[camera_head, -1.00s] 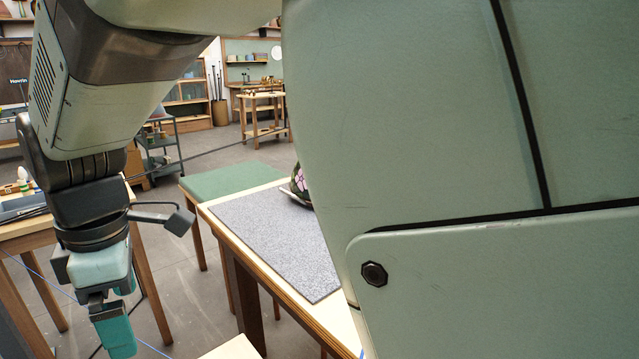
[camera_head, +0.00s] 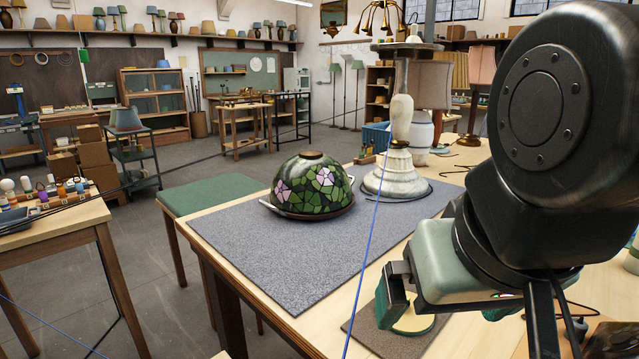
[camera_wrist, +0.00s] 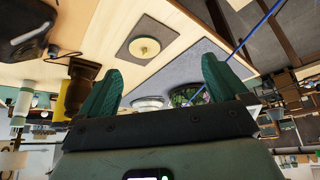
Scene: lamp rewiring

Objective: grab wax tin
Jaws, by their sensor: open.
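A low round tin with a pale yellow top (camera_wrist: 144,47), which looks like the wax tin, sits on a small dark square mat (camera_wrist: 127,52) in the wrist view. In the head view the tin (camera_head: 412,322) shows at the lower middle, partly hidden by my gripper. My gripper (camera_head: 443,298) is above the tabletop near the tin, with its green fingers apart. In the wrist view the gap between the fingers (camera_wrist: 157,80) is empty, and the tin lies beyond the fingertips. I cannot tell the exact height between them.
A stained-glass shade (camera_head: 312,187) and a pale lamp base (camera_head: 397,172) stand on the grey mat (camera_head: 270,250). A thin blue line (camera_head: 372,235) crosses in front of the table. A yellow container (camera_wrist: 74,97) stands near one finger in the wrist view. The grey mat's front is clear.

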